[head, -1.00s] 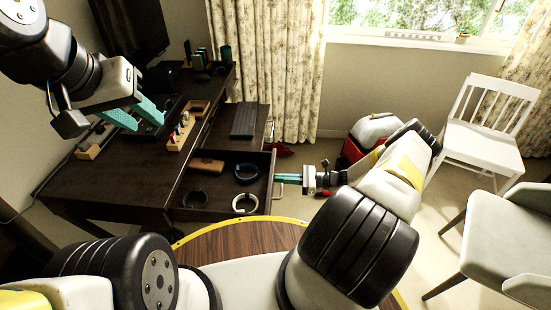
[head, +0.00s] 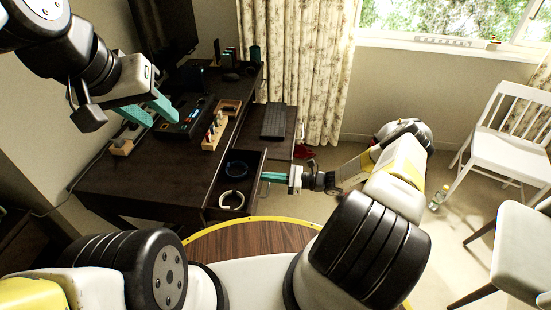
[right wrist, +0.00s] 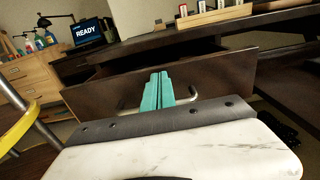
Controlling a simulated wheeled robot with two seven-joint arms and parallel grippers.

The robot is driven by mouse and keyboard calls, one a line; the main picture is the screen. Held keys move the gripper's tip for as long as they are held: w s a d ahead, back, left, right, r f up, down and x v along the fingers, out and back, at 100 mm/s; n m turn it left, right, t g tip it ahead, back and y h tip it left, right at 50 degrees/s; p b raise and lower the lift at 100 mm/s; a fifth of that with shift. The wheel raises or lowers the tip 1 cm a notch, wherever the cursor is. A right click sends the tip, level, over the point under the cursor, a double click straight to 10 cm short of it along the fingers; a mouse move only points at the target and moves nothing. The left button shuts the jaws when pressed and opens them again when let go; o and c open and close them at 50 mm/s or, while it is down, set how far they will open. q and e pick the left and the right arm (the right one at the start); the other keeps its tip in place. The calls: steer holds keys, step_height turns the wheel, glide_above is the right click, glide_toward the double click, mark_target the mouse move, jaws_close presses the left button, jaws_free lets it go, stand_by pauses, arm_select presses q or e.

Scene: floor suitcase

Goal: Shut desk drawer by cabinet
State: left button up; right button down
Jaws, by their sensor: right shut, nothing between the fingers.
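The dark desk drawer (head: 257,190) is partly open. A blue ring-shaped item (head: 236,169) and a white one (head: 231,199) lie inside it. My right gripper (head: 265,177) is shut and empty, its teal fingertips at the outer face of the drawer front. In the right wrist view the shut fingers (right wrist: 158,88) point at the drawer front (right wrist: 215,80), in front of its metal handle (right wrist: 128,103); exact contact is hard to tell. My left gripper (head: 152,111) hangs over the desk (head: 135,180), fingers apart and empty.
A wooden rack (head: 215,130) with small items stands on the desk. A white chair (head: 505,125) and a grey chair (head: 515,250) stand at the right. A wooden cabinet (right wrist: 30,77) shows in the right wrist view.

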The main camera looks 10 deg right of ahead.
glide_above(230, 184)
steer(key=shift+d, duration=0.2)
steer(key=shift+w+a, duration=0.1)
steer(key=shift+a, duration=0.15)
steer(key=shift+a+r, duration=0.1)
